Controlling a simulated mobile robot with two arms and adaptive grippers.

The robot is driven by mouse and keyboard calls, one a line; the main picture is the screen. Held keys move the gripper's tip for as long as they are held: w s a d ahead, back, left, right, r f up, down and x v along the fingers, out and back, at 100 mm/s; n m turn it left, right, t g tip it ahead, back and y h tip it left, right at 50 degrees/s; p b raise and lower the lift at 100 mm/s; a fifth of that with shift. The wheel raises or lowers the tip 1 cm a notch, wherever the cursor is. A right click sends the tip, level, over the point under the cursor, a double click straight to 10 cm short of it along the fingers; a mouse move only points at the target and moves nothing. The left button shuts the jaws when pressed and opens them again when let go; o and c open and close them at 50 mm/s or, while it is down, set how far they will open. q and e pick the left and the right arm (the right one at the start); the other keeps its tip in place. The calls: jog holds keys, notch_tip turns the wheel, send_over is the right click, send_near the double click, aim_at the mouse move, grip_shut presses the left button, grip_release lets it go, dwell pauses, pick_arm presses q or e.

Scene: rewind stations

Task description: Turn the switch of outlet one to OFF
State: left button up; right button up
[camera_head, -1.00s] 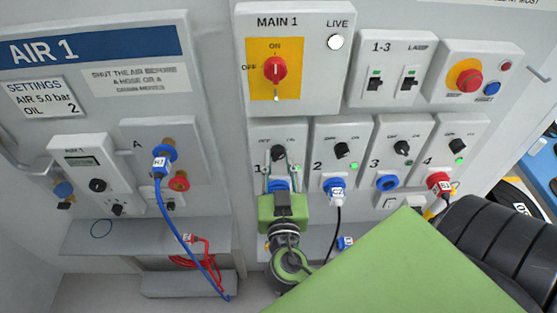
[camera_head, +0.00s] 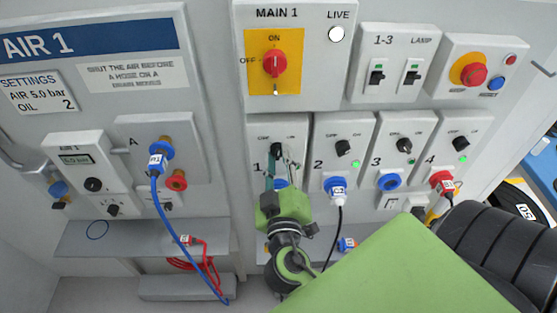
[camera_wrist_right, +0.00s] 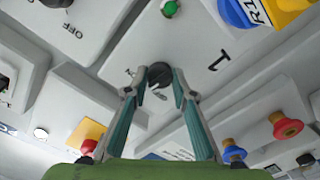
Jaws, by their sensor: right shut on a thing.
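The outlet one panel (camera_head: 257,130) stands below the MAIN 1 panel, with its black switch knob (camera_head: 277,149) near the top. My right gripper (camera_head: 279,159) is shut on this knob from below, one finger on each side. In the right wrist view, the same knob (camera_wrist_right: 160,78) sits between the fingertips of my right gripper (camera_wrist_right: 161,71). The knob's pointer direction is hard to tell. A green lamp (camera_wrist_right: 169,9) shows beside it on that panel. My gripper covers much of outlet one's lower part; a bit of blue socket (camera_head: 281,184) shows. My left gripper is not in view.
Outlet two's knob (camera_head: 343,147) is close on the right, with outlets three and four beyond it. MAIN 1's red switch (camera_head: 274,64) is above. A blue hose (camera_head: 172,215) hangs on the left, and a shelf (camera_head: 100,238) lies below.

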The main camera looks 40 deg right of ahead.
jog(key=n, duration=0.4)
jog(key=shift+d+r+n, duration=0.1)
jog(key=shift+r+n, duration=0.05)
jog(key=shift+n, duration=0.15)
jog(key=n+p, duration=0.2)
jog(key=n, duration=0.3)
jog(key=shift+r+n, duration=0.1)
jog(key=shift+n, duration=0.2)
jog(key=o, duration=1.1)
jog(key=shift+w+d, duration=0.1)
jog(key=shift+w, duration=0.05)
jog(key=shift+f, duration=0.2)
jog(key=v, duration=1.2)
